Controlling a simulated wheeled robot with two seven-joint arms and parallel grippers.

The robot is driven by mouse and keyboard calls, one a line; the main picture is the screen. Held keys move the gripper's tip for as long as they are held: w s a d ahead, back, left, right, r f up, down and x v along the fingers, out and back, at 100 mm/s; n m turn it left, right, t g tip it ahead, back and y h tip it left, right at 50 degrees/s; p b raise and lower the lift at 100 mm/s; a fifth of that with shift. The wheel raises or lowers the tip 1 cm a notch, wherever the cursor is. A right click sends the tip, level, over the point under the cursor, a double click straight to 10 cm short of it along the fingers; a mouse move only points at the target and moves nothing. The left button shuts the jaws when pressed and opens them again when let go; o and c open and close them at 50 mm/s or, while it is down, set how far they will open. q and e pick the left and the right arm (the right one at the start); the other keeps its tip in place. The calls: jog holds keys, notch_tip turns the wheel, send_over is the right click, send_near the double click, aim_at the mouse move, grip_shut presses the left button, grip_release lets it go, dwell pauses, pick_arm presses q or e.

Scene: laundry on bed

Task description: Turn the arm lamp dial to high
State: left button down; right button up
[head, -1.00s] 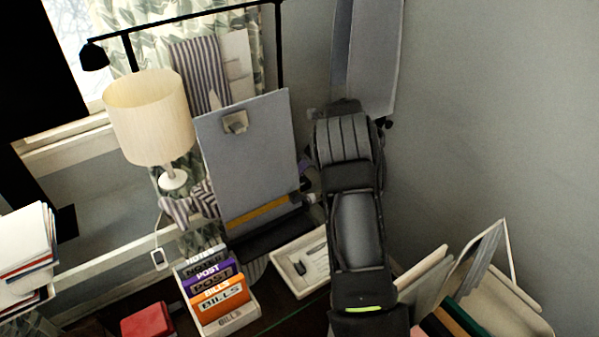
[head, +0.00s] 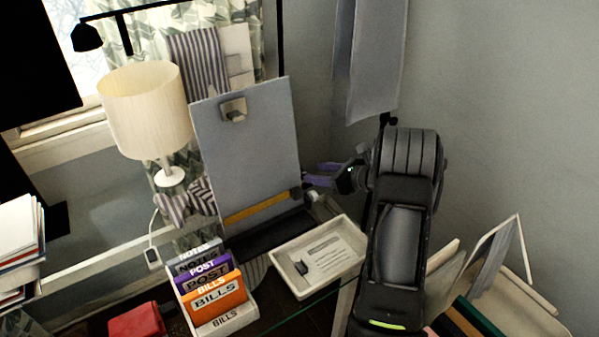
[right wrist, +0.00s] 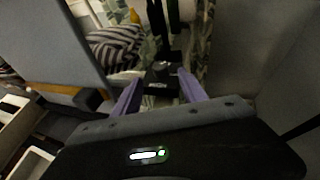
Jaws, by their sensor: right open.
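The arm lamp (head: 88,37) is black, with its shade at upper left in the head view. Its thin arm runs right along the top, and a black post goes down behind the grey clipboard. My right gripper (head: 318,176) has purple fingers and is beside the clipboard's right edge. In the right wrist view the right gripper (right wrist: 160,78) is open. A small black block with a pale marking (right wrist: 160,76) shows between its fingers, below dark posts. It may be the lamp's dial or base, but I cannot tell. No dial setting is readable. My left gripper is not in view.
The grey clipboard (head: 245,150) stands close left of the gripper. A white tray (head: 283,277), a letter holder (head: 213,295) and a cream-shaded lamp (head: 148,110) are farther left. Upright folders (head: 475,318) stand at lower right. The wall (head: 500,120) is at right.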

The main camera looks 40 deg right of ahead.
jog(key=p+x, duration=0.2)
jog(key=x, duration=0.5)
jog(key=shift+w+a+f, duration=0.15)
jog(key=shift+w, duration=0.1)
grip_shut()
dwell(0.3)
